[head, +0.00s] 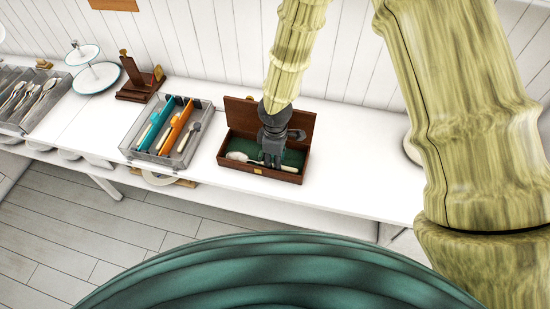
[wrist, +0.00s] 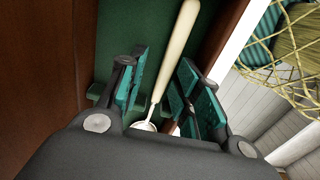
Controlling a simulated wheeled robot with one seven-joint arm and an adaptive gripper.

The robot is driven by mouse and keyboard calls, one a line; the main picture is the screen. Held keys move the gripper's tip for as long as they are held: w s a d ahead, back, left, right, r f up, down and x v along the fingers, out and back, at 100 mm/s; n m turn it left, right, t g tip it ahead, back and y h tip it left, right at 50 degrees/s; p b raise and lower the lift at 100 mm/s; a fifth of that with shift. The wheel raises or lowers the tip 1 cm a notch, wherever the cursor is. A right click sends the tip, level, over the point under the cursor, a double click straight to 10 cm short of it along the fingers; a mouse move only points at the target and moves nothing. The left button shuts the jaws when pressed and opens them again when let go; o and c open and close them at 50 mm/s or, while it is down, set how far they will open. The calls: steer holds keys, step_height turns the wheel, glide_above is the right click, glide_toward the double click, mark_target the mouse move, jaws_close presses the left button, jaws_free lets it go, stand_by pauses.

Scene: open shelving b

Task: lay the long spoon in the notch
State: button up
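The long spoon has a cream handle (wrist: 176,50) and a pale metal bowl. In the head view its bowl (head: 237,156) shows at the left inside an open wooden box (head: 229,169) with green lining. My gripper (head: 271,163) points down into this box, over the spoon. In the wrist view my gripper (wrist: 162,75) has its teal-padded fingers apart, one on each side of the spoon, with a gap visible. The bowl end is partly hidden by my gripper's body. I cannot clearly make out the notch; my gripper covers part of the box.
The box's raised lid (head: 296,122) stands behind my gripper. A clear divided tray (head: 156,158) with orange and blue items is to the left. Further left are a wooden stand (head: 140,84), a tiered plate stand (head: 96,77) and a cutlery tray (head: 40,117). The white counter (head: 350,178) is clear at right.

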steer(key=shift+s, duration=0.1)
step_height(320, 180, up, 12)
stand_by(0.5)
stand_by(0.5)
